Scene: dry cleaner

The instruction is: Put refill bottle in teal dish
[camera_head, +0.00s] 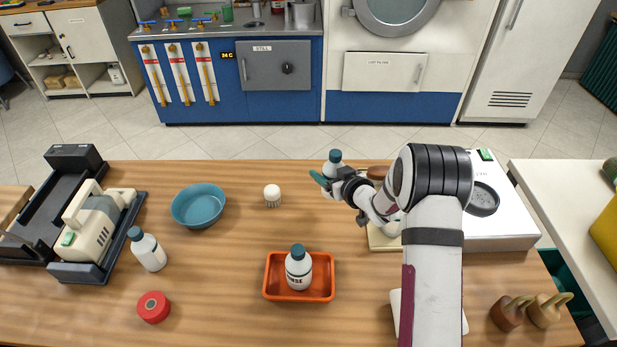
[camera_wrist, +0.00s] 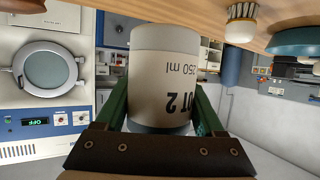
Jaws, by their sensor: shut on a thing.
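My gripper (camera_head: 327,178) is shut on a white bottle with a dark teal cap (camera_head: 335,157), at the table's far edge. The wrist view, which is upside down, shows this bottle (camera_wrist: 163,75) between the green fingers, with "250 ml" and a partly hidden label ending "OT 2". No word "refill" is readable on it. The teal dish (camera_head: 198,206) is an empty round bowl on the table, to the left of my gripper. The dish also shows at the upper right of the wrist view (camera_wrist: 296,42).
A small brush (camera_head: 272,195) stands between dish and gripper. An orange tray (camera_head: 299,293) holds another bottle (camera_head: 298,268). A third bottle (camera_head: 149,251) stands left, near a red round tin (camera_head: 153,307). A white device (camera_head: 506,220) stands at right.

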